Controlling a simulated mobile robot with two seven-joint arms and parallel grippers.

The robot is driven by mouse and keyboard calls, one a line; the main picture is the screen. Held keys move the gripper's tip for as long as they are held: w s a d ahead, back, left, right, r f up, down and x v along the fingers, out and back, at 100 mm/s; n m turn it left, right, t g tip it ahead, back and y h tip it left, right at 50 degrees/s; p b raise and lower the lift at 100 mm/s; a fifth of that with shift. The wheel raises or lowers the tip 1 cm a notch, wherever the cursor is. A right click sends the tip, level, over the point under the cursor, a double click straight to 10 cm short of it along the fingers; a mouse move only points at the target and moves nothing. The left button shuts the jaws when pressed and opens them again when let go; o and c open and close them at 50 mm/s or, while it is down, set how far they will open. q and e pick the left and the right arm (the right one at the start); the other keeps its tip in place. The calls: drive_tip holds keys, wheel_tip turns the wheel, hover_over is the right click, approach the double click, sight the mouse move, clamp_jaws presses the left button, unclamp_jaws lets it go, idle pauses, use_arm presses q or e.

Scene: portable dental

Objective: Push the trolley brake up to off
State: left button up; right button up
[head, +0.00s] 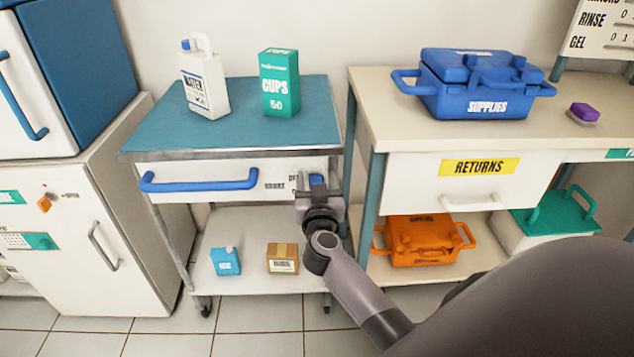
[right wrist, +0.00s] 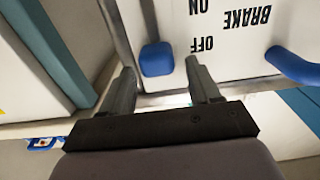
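The trolley (head: 240,138) has a teal top and a white front panel. Its blue brake knob (head: 316,181) sits at the panel's right end, partly hidden by my right gripper (head: 317,196). In the right wrist view, the printing is upside down and the knob (right wrist: 157,59) lies beside the OFF label (right wrist: 201,44), with the ON label (right wrist: 199,6) farther away. My right gripper (right wrist: 162,88) is open; the knob appears between and just beyond its fingertips. I cannot tell whether they touch. My left gripper is not in view.
A blue handle (head: 200,182) runs along the trolley front, left of the labels. A water jug (head: 205,85) and a cups box (head: 279,83) stand on top. The returns bench (head: 385,125) stands close on the right, its leg near my right gripper.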

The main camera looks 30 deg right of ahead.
drive_tip(key=shift+s, duration=0.1)
drive_tip(key=shift+s+a, duration=0.25)
drive_tip(key=shift+s, duration=0.05)
use_arm(q)
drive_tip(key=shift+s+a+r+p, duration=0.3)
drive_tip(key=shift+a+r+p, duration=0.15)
drive_tip(key=shift+p, duration=0.65)
use_arm(e)
drive_tip(key=v, duration=0.6)
drive_tip(key=shift+s+a, duration=0.1)
drive_tip(key=shift+a, duration=0.05)
